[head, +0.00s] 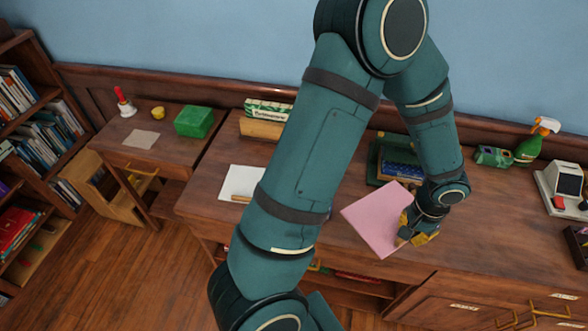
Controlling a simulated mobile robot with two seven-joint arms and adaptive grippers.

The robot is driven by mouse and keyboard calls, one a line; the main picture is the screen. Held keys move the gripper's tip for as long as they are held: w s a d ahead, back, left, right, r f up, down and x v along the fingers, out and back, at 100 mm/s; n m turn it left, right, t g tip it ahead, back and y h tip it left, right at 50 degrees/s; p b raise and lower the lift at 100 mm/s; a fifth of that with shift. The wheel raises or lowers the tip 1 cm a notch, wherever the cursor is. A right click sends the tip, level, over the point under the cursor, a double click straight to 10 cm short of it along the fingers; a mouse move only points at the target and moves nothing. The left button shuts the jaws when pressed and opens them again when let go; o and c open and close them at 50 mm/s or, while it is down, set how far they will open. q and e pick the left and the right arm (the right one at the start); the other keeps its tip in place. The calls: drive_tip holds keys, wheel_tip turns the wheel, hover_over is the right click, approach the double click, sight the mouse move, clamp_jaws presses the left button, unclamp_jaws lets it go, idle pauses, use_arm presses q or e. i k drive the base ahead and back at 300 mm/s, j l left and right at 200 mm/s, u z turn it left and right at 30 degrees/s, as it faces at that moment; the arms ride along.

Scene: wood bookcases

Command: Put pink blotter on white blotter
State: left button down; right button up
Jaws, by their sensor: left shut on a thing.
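The pink blotter (374,218) is a flat pink square over the middle of the long wooden desk. My left gripper (415,235) is shut on its right edge, with yellow fingertips partly showing. I cannot tell whether the blotter touches the desk or is held just above it. The white blotter (245,179) lies flat on the desk to the left of the pink one. My left arm covers its right part, and a small brown object lies at its lower edge. My right gripper is not in view.
Behind stand a green organizer (391,163) and a boxed item (268,112). A spray bottle (529,144) and white device (562,184) stand on the right.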

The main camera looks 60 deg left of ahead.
sight(252, 178)
drive_tip(key=k+j+u, duration=0.15)
drive_tip(key=j, duration=0.2)
drive_tip(key=k+j+u, duration=0.1)
drive_tip(key=k+j, duration=0.15)
drive_tip(key=j+u, duration=0.2)
drive_tip(key=j, duration=0.6)
drive_tip(key=i, duration=0.05)
